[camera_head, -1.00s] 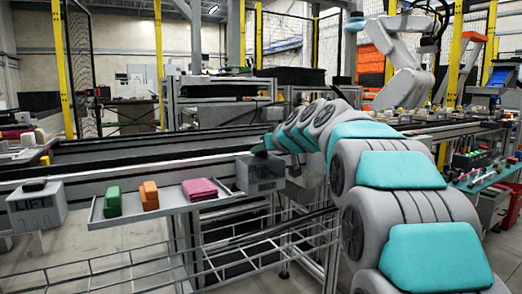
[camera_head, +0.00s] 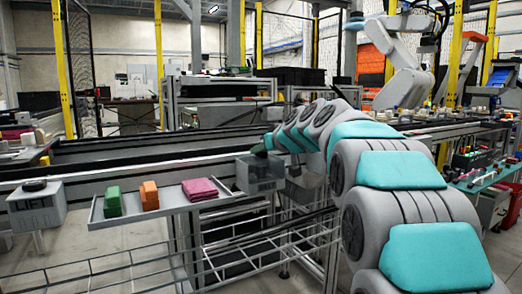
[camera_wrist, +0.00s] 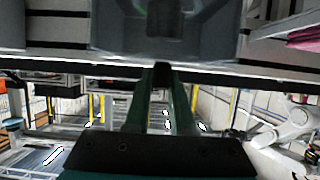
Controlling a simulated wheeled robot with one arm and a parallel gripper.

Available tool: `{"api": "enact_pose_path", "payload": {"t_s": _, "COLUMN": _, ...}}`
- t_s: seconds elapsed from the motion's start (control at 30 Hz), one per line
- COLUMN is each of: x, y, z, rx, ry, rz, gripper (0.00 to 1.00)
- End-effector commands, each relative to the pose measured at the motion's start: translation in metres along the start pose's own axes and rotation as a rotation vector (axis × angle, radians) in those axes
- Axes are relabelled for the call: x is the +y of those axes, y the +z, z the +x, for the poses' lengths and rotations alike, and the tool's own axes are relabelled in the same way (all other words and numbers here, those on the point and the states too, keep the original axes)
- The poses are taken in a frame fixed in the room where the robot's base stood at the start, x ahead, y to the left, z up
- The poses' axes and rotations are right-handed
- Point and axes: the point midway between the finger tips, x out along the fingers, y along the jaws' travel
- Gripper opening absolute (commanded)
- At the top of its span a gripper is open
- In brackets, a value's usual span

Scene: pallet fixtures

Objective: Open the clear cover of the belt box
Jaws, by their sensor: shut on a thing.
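The belt box (camera_head: 262,183) is a small grey box with a lettered front, at the right end of the tray shelf in the head view. Its upper part looks see-through. My gripper (camera_head: 261,152) reaches its top from behind. In the wrist view the box (camera_wrist: 110,30) fills the top middle, with something greenish dimly visible inside. My dark green fingers (camera_wrist: 162,75) are close together on a small dark tab at the box's near edge, apparently the clear cover's grip. The cover's exact angle is hard to tell.
Left of the box, a metal tray (camera_head: 170,206) holds green (camera_head: 113,202), orange (camera_head: 149,196) and pink (camera_head: 200,188) items. A grey box with a dark top button (camera_head: 35,186) stands at far left. A conveyor rail (camera_head: 130,170) runs behind; a wire rack (camera_head: 130,275) sits below.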

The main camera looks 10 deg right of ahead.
Motion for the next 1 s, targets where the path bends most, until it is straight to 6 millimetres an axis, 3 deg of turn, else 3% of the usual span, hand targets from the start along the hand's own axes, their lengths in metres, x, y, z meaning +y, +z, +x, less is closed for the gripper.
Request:
{"api": "enact_pose_path", "payload": {"t_s": 0.17, "x": 0.005, "y": 0.001, "z": 0.001, "rx": 0.0, "ry": -0.002, "rz": 0.0, "gripper": 0.0}}
{"api": "enact_pose_path", "payload": {"t_s": 0.7, "x": 0.092, "y": -0.001, "z": 0.001, "rx": 0.004, "ry": -0.001, "rz": 0.001, "gripper": 0.0}}
{"api": "enact_pose_path", "payload": {"t_s": 1.0, "x": 0.117, "y": -0.001, "z": -0.001, "rx": 0.003, "ry": 0.0, "rz": 0.0, "gripper": 0.0}}
